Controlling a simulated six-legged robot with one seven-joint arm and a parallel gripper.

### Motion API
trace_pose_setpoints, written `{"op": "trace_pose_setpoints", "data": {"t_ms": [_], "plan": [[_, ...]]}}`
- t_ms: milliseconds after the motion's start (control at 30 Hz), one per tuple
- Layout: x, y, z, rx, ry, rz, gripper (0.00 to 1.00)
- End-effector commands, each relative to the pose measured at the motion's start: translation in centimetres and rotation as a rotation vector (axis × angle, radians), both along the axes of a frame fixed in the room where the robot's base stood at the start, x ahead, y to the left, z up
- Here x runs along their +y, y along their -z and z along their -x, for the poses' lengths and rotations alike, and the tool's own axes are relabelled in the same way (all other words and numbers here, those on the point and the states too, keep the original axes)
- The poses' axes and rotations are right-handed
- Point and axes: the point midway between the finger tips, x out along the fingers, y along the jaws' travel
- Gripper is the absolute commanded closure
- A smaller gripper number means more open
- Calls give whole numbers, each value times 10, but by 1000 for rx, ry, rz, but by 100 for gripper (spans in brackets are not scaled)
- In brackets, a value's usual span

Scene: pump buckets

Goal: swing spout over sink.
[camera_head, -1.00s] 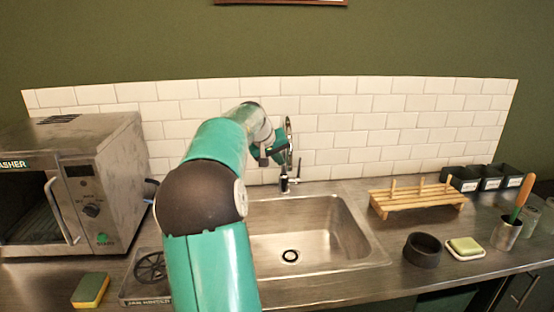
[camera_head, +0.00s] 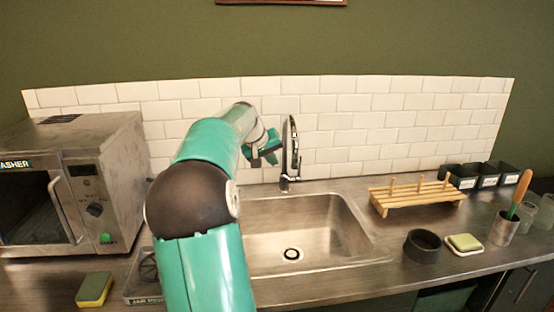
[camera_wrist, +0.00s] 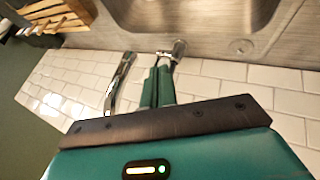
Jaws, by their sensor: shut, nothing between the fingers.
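The tall chrome faucet (camera_head: 285,160) stands at the back edge of the steel sink (camera_head: 345,215). Its curved spout (camera_head: 294,140) rises upright in front of the white tiles; how far it reaches over the basin is hard to tell. My gripper (camera_head: 272,150) is just left of the faucet in the head view, shut and empty, with a small gap between. In the wrist view my two fingers (camera_wrist: 158,75) lie together, with the spout (camera_wrist: 118,82) to their left and the faucet's base (camera_wrist: 178,48) just beyond the tips. Contact there cannot be told.
A microwave-like steel machine (camera_head: 70,185) stands at the left, with a sponge (camera_head: 94,289) before it. The tiled wall (camera_head: 390,120) is close behind the faucet.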

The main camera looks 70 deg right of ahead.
Motion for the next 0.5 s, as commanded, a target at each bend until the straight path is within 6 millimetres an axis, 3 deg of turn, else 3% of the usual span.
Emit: {"op": "trace_pose_setpoints", "data": {"t_ms": [300, 500], "plan": [[36, -53, -7, -2, -3, 2, 100], [51, -76, -9, -2, -2, 2, 100]]}}
